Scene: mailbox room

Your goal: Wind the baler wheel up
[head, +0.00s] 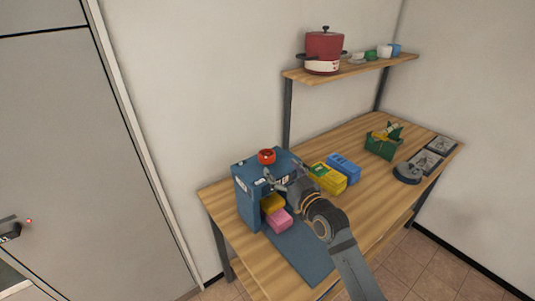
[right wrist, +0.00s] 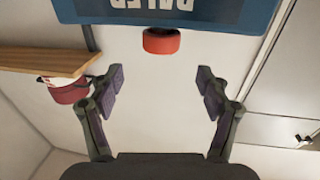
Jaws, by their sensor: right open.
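The baler (head: 248,200) is a blue box-shaped press at the near left end of the wooden table. Its red wheel (head: 267,156) sits on top. A yellow block and a pink block (head: 280,220) are at the baler's open front. My right gripper (head: 279,178) is in front of the baler's upper part, a little below the wheel. In the right wrist view, the open, empty fingers (right wrist: 160,85) point toward the red wheel (right wrist: 161,41), which is beyond the fingertips and apart from them. The lettered baler (right wrist: 180,12) appears upside down there. My left gripper is not in view.
Yellow and blue boxes (head: 343,167) stand right of my right arm. A wall shelf (head: 350,70) holds a red pot (head: 323,52). A grey door is at left.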

